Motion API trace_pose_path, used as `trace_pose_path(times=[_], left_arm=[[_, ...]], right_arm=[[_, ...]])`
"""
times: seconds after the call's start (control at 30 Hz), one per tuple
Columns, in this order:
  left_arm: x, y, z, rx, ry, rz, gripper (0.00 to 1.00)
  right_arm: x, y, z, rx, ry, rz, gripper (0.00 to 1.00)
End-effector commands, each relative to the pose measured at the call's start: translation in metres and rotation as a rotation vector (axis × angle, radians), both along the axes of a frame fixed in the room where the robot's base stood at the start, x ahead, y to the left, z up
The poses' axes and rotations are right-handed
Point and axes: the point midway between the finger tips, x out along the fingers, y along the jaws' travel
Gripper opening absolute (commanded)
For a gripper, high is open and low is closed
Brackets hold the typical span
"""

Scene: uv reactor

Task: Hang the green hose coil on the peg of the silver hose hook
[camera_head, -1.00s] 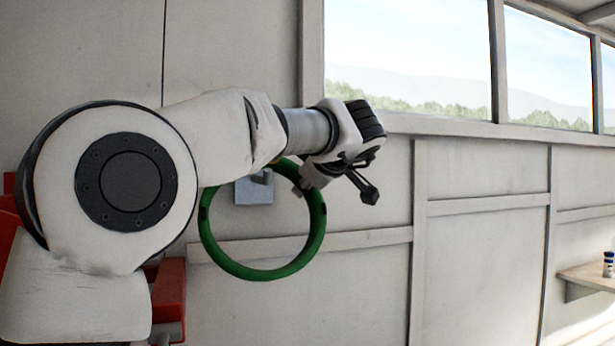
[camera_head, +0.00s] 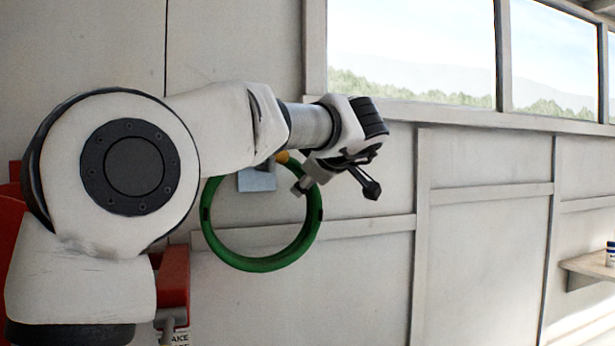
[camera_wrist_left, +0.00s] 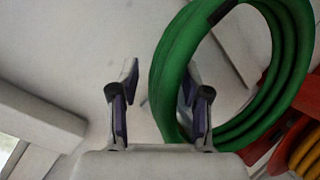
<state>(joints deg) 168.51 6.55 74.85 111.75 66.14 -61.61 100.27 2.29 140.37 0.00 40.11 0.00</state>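The green hose coil (camera_head: 262,265) is upright against the wall in the head view, its top hidden behind my left arm. The silver hose hook's plate (camera_head: 257,181) shows inside the ring. A yellow tip (camera_head: 283,157) beside the arm may be its peg; whether the coil rests on the peg is hidden. My left gripper (camera_head: 338,188) is at the coil's upper right. In the left wrist view its fingers (camera_wrist_left: 158,95) are spread, with the coil (camera_wrist_left: 168,75) at the right finger, which overlaps the ring. Contact cannot be told. My right gripper is out of view.
Red equipment (camera_head: 174,280) stands at the lower left; a yellow hose (camera_wrist_left: 306,150) on red parts shows in the wrist view. A small shelf (camera_head: 590,264) with a bottle (camera_head: 610,254) juts from the right wall. Windows (camera_head: 410,55) are above. The wall right of the coil is clear.

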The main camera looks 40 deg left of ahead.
Motion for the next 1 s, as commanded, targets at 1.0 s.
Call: trace_pose_path(times=[1.0], left_arm=[[-0.026,-0.05,0.017,0.009,-0.011,-0.001,0.48]], right_arm=[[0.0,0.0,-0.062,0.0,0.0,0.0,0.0]])
